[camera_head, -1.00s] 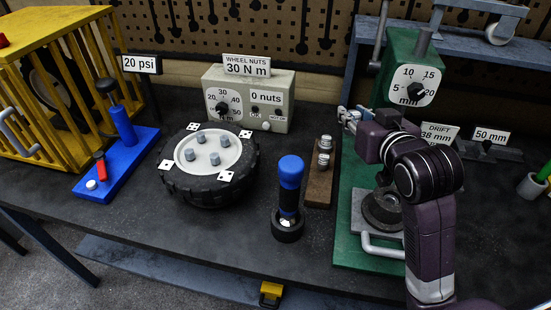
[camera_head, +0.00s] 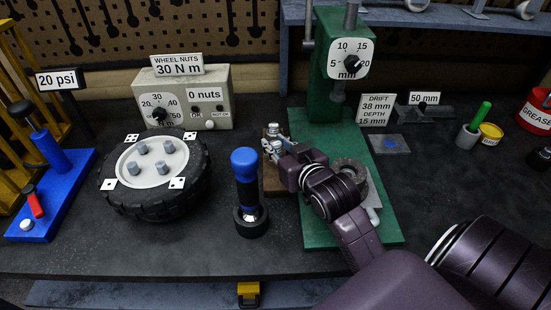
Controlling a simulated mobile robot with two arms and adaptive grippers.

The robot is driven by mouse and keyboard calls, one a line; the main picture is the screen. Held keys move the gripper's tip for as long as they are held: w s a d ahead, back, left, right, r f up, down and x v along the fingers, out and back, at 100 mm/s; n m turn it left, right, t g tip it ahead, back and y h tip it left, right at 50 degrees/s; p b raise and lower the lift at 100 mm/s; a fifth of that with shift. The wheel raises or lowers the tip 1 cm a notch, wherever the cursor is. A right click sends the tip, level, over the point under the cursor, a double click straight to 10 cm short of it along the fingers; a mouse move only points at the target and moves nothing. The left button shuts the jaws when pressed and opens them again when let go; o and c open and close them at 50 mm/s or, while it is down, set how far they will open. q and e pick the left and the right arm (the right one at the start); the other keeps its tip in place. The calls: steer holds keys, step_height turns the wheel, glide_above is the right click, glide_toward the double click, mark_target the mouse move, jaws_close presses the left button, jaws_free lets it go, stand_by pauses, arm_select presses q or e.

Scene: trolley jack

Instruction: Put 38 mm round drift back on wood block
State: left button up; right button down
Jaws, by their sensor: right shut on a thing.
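The wood block (camera_head: 271,186) is a brown strip on the bench, left of the green press. My right gripper (camera_head: 271,136) is over the block's far part and is shut on a small silver piece, seemingly the 38 mm round drift. The fingers and the silver pieces run together, so I cannot tell whether the held piece touches the block. My purple right wrist hides part of the block. My left gripper is not in view.
The green press (camera_head: 326,75) stands just right of the block, with a dark ring (camera_head: 350,171) on its base. A blue-topped torch-like tool (camera_head: 246,185) stands close on the left, beside a tyred wheel (camera_head: 157,163).

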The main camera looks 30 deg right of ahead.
steer(key=shift+f, duration=2.3)
steer(key=shift+f, duration=0.15)
steer(key=c, duration=1.7)
jaws_free()
steer(key=shift+o, duration=0.2)
